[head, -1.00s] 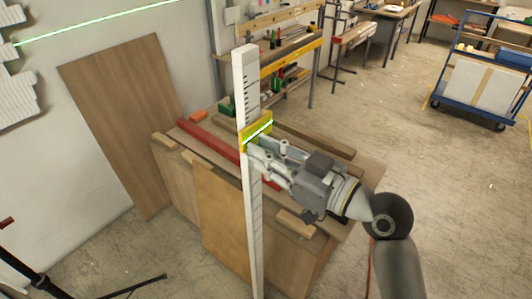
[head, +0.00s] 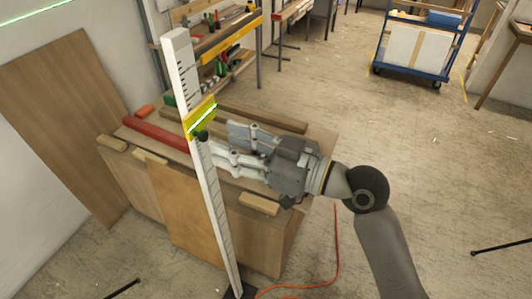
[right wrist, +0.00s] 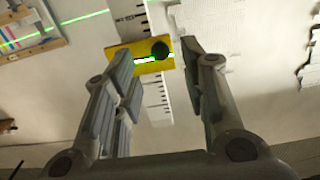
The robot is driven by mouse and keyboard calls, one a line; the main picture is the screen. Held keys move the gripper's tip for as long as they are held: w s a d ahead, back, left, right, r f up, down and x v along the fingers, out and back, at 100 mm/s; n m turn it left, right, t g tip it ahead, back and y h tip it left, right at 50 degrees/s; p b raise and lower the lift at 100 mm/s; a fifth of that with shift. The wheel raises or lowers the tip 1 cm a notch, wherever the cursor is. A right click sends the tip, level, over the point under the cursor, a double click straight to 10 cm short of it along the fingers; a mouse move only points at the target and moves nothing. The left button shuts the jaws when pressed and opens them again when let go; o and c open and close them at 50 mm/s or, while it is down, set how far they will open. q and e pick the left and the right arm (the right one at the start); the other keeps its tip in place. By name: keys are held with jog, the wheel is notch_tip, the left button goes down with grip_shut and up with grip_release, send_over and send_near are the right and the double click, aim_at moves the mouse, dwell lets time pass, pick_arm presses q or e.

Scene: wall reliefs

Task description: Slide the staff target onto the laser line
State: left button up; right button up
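The tall white staff (head: 212,200) with black graduations stands leaning slightly in the head view. The yellow staff target (head: 200,115) sits around its upper part, and a bright green laser streak crosses the target's face near its middle. The target also shows in the right wrist view (right wrist: 125,56), with a dark round knob (right wrist: 160,48) on it. My right gripper (head: 217,143) is open, its fingers apart and empty; the target lies just beyond its fingertips. My left gripper is not in view.
The green laser line (head: 35,14) also runs on the wall at upper left. A wooden workbench (head: 290,150) with a red bar (head: 155,134) stands behind the staff. A blue trolley (head: 420,45) stands at the back right. An orange cable (head: 337,250) lies on the floor.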

jog(key=v, duration=0.8)
